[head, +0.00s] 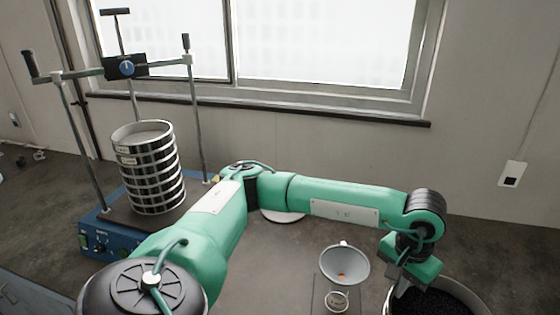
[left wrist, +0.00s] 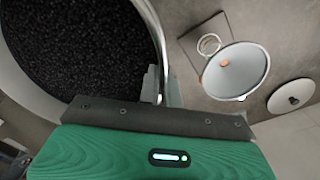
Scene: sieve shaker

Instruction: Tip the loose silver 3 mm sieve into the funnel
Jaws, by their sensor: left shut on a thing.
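The loose silver sieve (head: 484,298) is at the bottom right of the head view, cut off by the frame edge. It holds black granules, and its thin silver rim (left wrist: 153,22) shows in the left wrist view. My left gripper (head: 400,282) is shut on this rim; its fingers (left wrist: 162,86) also show in the left wrist view. The sieve looks about level, with the granules inside. The pale funnel (head: 345,261) stands just left of the gripper, and it also shows in the left wrist view (left wrist: 245,66). My right gripper is out of view.
A stack of silver sieves (head: 150,170) stands on the blue shaker (head: 118,238) at the left, between upright rods. A small ring-shaped item (head: 337,300) sits in front of the funnel. A white disc (head: 283,216) lies behind my left arm. The back right bench is clear.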

